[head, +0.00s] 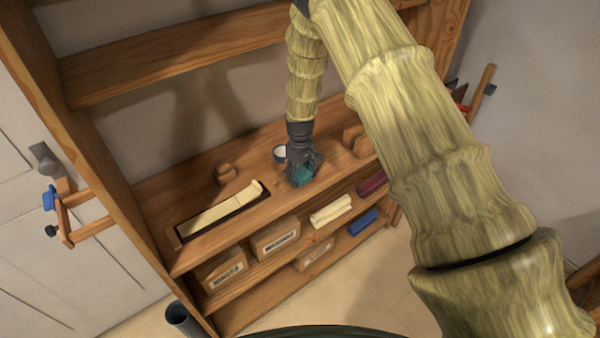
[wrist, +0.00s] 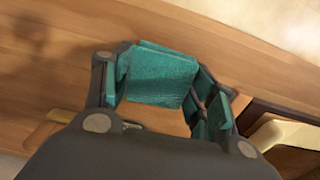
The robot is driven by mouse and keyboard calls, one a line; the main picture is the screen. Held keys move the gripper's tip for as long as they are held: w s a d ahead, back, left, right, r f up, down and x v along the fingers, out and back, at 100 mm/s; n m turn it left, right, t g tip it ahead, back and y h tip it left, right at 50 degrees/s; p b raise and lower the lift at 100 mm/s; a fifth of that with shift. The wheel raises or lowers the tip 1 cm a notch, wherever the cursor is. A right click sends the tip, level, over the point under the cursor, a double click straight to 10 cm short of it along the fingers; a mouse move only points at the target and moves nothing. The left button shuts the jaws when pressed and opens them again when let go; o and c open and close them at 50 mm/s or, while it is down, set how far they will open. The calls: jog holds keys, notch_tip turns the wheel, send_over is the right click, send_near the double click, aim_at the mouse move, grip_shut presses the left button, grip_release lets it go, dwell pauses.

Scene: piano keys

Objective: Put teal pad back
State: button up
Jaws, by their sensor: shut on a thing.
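The teal pad (head: 303,175) is held in my gripper (head: 302,170), low over the workbench top (head: 215,160) right of the long dark tray. In the wrist view the teal pad (wrist: 158,76) shows as a flat teal block between the fingers of my gripper (wrist: 168,92), nearer the left finger. More teal surfaces show at the right finger; I cannot tell whether they belong to the pad. Whether the pad touches the wood is unclear.
A dark tray (head: 182,238) with cream keys (head: 222,210) lies at the left. A white cup (head: 280,152) stands just behind my gripper. Wooden blocks stand at left (head: 226,173) and right (head: 354,138). Lower shelves hold labelled boxes (head: 275,238) and cream, maroon and blue rolls.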

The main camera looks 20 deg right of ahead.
aim_at(300, 174)
jog(key=o, duration=1)
jog(key=shift+f, duration=0.1)
jog(key=shift+a+r+b, duration=0.1)
jog(key=shift+r+b, duration=1.9)
jog(key=shift+r, duration=4.05)
jog(key=shift+s+f, duration=0.1)
